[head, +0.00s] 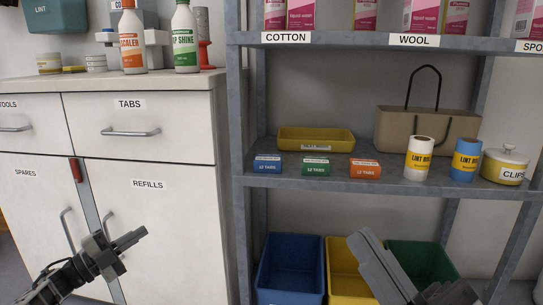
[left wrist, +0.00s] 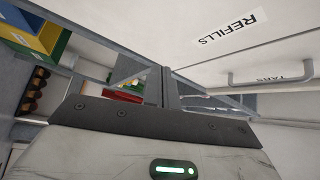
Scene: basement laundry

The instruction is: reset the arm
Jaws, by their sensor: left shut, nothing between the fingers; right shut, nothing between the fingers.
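My left gripper (head: 143,233) is in front of the white cabinet's lower doors in the head view, its fingers pointing right and slightly up. It is shut and empty. In the left wrist view its fingers (left wrist: 163,88) are together at the middle, with the cabinet's REFILLS door above them. My right gripper (head: 364,242) is at the bottom right of the head view, in front of the coloured bins. It points up and to the left, is shut and holds nothing. Its lower part runs out of the picture.
The white cabinet (head: 150,215) stands at the left, with bottles on top. A metal shelf (head: 330,187) at the right holds small boxes, lint rolls, a yellow tray (head: 316,136) and a bag (head: 426,128). A blue bin (head: 290,265), a yellow bin and a green bin (head: 425,258) stand below.

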